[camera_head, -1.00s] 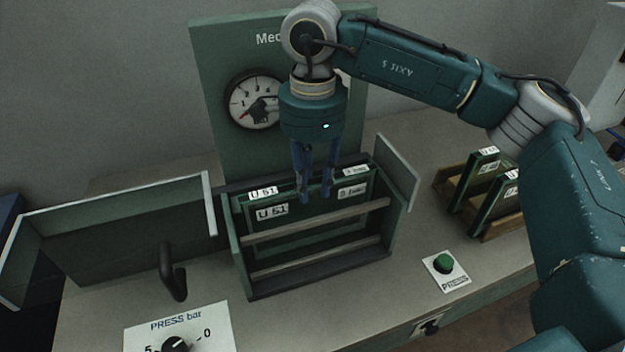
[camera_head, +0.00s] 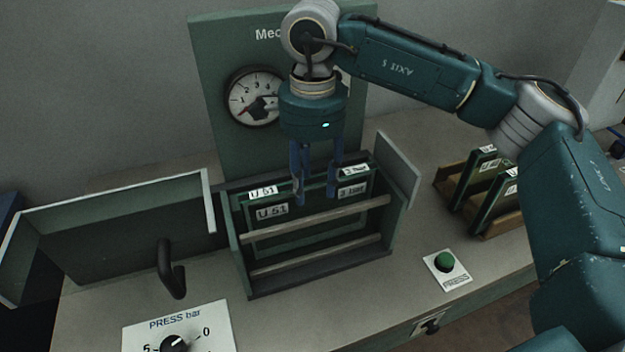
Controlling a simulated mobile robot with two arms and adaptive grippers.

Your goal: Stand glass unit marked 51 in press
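The glass unit marked U 51 (camera_head: 292,222) stands upright inside the press (camera_head: 320,272), behind its wooden bars. Its labels read U 51 and 3 bar. My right gripper (camera_head: 315,195) points straight down at the unit's top edge, between the labels. Its two fingers are spread apart with a gap between them, and no grip on the unit shows. My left gripper is not in view.
The press door (camera_head: 110,225) stands open at the left, with a dark handle. A wooden rack (camera_head: 500,222) with other framed units is at the right. A green PRESS button (camera_head: 444,261), a pressure knob (camera_head: 174,344) and a gauge (camera_head: 256,98) are nearby.

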